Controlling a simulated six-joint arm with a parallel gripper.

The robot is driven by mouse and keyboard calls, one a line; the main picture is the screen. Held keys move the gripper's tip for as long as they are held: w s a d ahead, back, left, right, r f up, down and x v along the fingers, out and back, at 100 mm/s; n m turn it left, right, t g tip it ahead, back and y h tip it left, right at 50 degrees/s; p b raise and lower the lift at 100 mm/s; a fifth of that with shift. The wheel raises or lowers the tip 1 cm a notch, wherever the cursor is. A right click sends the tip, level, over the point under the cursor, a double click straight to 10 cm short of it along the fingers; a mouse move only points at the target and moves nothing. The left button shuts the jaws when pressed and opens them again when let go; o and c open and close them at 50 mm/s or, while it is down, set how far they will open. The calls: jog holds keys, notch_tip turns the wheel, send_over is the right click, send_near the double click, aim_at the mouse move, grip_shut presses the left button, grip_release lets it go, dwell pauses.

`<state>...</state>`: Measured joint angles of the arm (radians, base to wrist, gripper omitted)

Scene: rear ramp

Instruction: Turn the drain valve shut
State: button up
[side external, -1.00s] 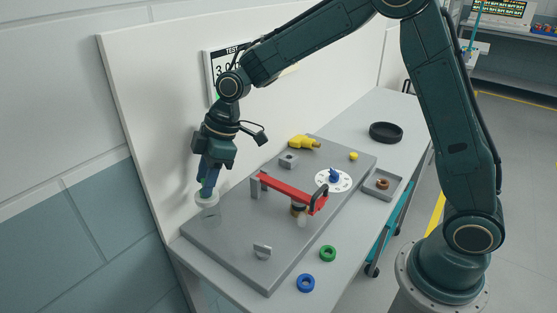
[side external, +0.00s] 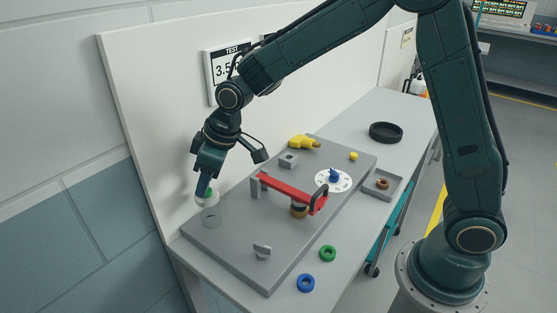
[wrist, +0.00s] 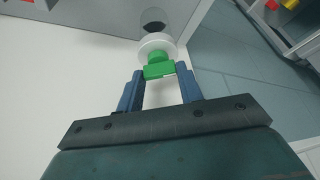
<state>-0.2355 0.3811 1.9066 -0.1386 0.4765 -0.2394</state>
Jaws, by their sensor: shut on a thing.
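My gripper (side external: 204,187) is at the left end of the grey plate (side external: 235,220), beside the white back panel. In the wrist view its two blue fingers (wrist: 161,72) are shut on a green handle (wrist: 159,71). A blue knob on a white dial (side external: 333,177) is farther right, apart from my gripper. No label shows which part is the drain valve.
A grey tab (side external: 262,251), yellow part (side external: 303,142), green ring (side external: 328,253) and blue ring (side external: 306,283) are nearby. A black dish (side external: 386,132) stands behind.

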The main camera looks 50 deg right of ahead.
jog(key=m+h, duration=0.1)
jog(key=m, duration=0.2)
jog(key=m+h, duration=0.1)
jog(key=m, duration=0.2)
jog(key=shift+a+t, duration=0.2)
jog(key=shift+t, duration=0.2)
jog(key=shift+r+m, duration=0.1)
jog(key=shift+m, duration=0.2)
jog(key=o, duration=1)
jog(key=shift+s+r, duration=0.1)
jog(key=v, duration=1.3)
jog(key=shift+a+r, duration=0.2)
jog(key=shift+r, duration=0.05)
jog(key=shift+s+d, duration=0.1)
